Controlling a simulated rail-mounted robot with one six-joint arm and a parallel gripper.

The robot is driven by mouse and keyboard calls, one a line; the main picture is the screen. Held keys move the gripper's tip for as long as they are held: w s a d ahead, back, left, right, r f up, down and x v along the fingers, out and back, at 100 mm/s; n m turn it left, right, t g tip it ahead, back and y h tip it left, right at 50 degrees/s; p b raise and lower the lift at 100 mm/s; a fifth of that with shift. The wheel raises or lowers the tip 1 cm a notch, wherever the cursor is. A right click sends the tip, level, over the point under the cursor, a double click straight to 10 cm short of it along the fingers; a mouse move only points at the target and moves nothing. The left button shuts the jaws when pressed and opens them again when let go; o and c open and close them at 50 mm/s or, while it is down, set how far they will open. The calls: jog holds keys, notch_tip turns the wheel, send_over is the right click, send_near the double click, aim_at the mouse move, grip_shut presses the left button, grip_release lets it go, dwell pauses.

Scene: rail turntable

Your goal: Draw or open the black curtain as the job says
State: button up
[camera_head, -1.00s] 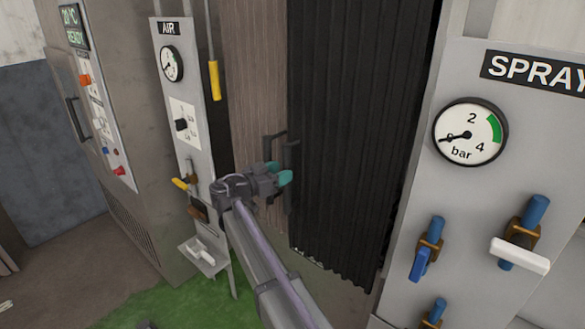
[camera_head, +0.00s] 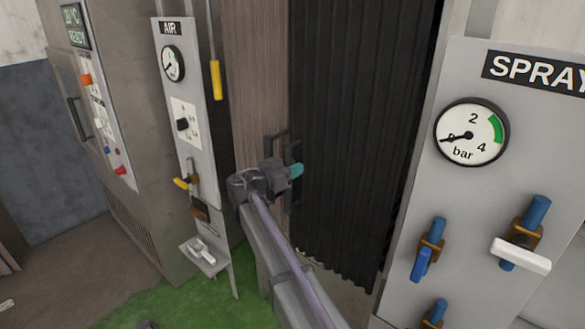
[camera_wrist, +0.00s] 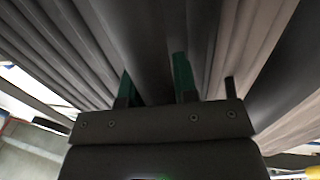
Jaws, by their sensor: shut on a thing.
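The black curtain (camera_head: 360,130) hangs in pleats in the opening between the AIR panel and the SPRAY panel. A dark upright handle (camera_head: 289,152) stands at its left edge. My gripper (camera_head: 295,171) is at this handle, with one teal fingertip showing against the curtain. In the wrist view my gripper (camera_wrist: 154,82) has its two teal fingers on either side of a thick dark upright bar (camera_wrist: 150,45), which looks like the handle. It is shut on it. The lower end of the handle is partly hidden by my gripper.
A brown ribbed panel (camera_head: 255,80) with a dark bracket (camera_head: 273,146) lies left of the curtain. The AIR panel (camera_head: 178,80) has a yellow-handled valve (camera_head: 184,183). The SPRAY panel (camera_head: 455,205), with blue and white valve handles, stands close on the right.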

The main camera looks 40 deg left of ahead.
grip_shut()
